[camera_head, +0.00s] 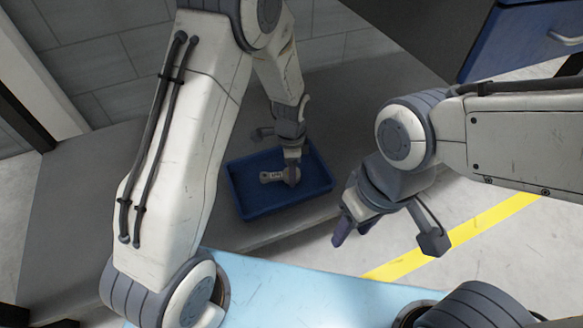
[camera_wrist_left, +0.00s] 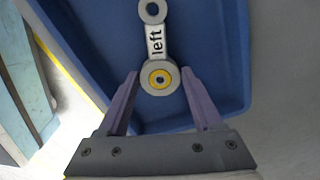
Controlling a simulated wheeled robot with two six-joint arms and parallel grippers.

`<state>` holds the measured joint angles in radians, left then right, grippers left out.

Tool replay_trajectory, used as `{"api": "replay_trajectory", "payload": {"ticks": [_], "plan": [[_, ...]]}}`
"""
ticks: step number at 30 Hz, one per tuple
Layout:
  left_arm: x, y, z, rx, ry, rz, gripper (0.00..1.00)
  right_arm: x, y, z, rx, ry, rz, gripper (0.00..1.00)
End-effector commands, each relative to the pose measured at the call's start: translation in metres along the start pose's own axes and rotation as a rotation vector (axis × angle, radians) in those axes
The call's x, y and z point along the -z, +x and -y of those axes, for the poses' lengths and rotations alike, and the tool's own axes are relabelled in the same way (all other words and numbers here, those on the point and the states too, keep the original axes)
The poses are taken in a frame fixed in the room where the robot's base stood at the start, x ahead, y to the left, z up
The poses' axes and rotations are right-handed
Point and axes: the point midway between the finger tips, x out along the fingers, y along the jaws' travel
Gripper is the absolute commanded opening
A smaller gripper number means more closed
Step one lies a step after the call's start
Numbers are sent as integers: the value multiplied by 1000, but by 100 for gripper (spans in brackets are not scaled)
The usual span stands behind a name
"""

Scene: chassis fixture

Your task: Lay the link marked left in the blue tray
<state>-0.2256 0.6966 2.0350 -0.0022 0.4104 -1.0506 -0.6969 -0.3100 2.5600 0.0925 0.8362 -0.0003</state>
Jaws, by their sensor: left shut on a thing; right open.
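The link marked "left" (camera_wrist_left: 156,44) is a pale grey bar with a ring at each end; the larger ring has a yellow band. It is within the outline of the blue tray (camera_wrist_left: 230,60) and also shows in the head view (camera_head: 270,177). My left gripper (camera_wrist_left: 160,77) is shut on its larger ring, with one purple finger on each side. In the head view my left gripper (camera_head: 291,178) reaches down into the tray (camera_head: 262,210). Whether the link touches the tray floor I cannot tell. My right gripper (camera_head: 352,226) is open and empty, right of the tray.
The tray stands on a grey bench (camera_head: 75,200) near its front edge. A tiled wall is behind. A blue drawer unit (camera_head: 520,40) is at the upper right. Bare bench lies left of the tray.

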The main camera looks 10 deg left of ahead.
Motion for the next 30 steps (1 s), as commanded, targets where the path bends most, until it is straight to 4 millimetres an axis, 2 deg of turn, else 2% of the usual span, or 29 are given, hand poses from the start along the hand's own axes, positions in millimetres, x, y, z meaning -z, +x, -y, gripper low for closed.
{"api": "replay_trajectory", "payload": {"ticks": [13, 14, 15, 16, 25, 30], "plan": [[0, 12, 0, 0, 0, 0, 9, 0, 5, 0, 0, 0, 0, 50], [0, 12, 0, 0, 0, 0, 75, 0, 5, 0, 0, 0, 0, 50], [0, 11, 0, 0, 0, 0, 90, 0, 4, 0, 0, 0, 0, 50], [0, 11, 0, 0, 0, 0, 100, 0, 4, 0, 0, 0, 0, 50], [0, 9, 0, 0, 0, 0, 100, 0, 2, 0, 0, 0, 0, 50], [0, -2, 0, 0, 0, 0, 100, 0, -10, 1, 0, 0, 0, 50]]}}
